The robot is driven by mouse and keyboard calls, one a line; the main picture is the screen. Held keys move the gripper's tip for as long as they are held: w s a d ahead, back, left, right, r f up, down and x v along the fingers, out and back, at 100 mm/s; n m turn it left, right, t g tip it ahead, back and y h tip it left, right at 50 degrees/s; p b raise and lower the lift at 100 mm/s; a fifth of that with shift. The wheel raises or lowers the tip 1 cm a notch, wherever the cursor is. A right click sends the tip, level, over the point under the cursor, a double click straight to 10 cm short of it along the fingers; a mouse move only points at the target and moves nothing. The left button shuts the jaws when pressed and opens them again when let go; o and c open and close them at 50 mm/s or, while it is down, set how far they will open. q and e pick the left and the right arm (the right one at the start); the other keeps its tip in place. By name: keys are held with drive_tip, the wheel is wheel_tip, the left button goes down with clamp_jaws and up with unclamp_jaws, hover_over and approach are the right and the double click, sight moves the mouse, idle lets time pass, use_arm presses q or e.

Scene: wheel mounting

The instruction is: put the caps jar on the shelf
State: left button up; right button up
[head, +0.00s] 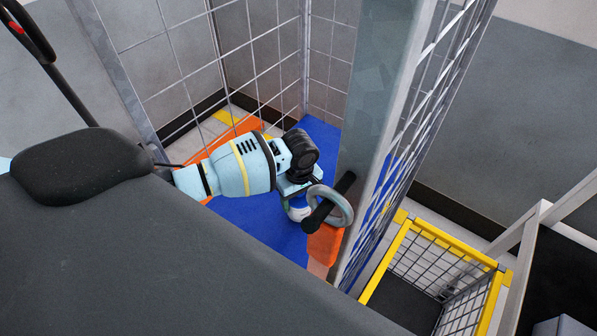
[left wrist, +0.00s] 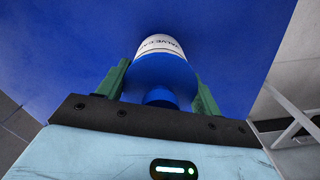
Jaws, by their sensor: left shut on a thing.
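The caps jar (left wrist: 160,45), blue with a white lettered label, sits between the green fingers of my left gripper (left wrist: 160,75) in the left wrist view. The fingers are shut on it. In the head view my left arm reaches from the left over a blue surface with orange edges (head: 240,212), which looks like the shelf, inside a mesh frame. There my left gripper (head: 298,203) is partly hidden by its own wrist, and the jar is hard to make out. The blue surface fills the background behind the jar; I cannot tell whether they touch. My right gripper is out of view.
A grey upright post (head: 375,110) and a wire mesh side panel (head: 420,120) stand just right of my left gripper. More mesh closes off the back and left. A yellow-rimmed wire basket (head: 440,235) is at the lower right, with white rails beside it.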

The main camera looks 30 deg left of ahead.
use_arm(q)
drive_tip(key=shift+f, duration=0.7)
drive_tip(key=shift+f, duration=0.2)
drive_tip(key=o, duration=1)
drive_tip(key=shift+o, duration=0.2)
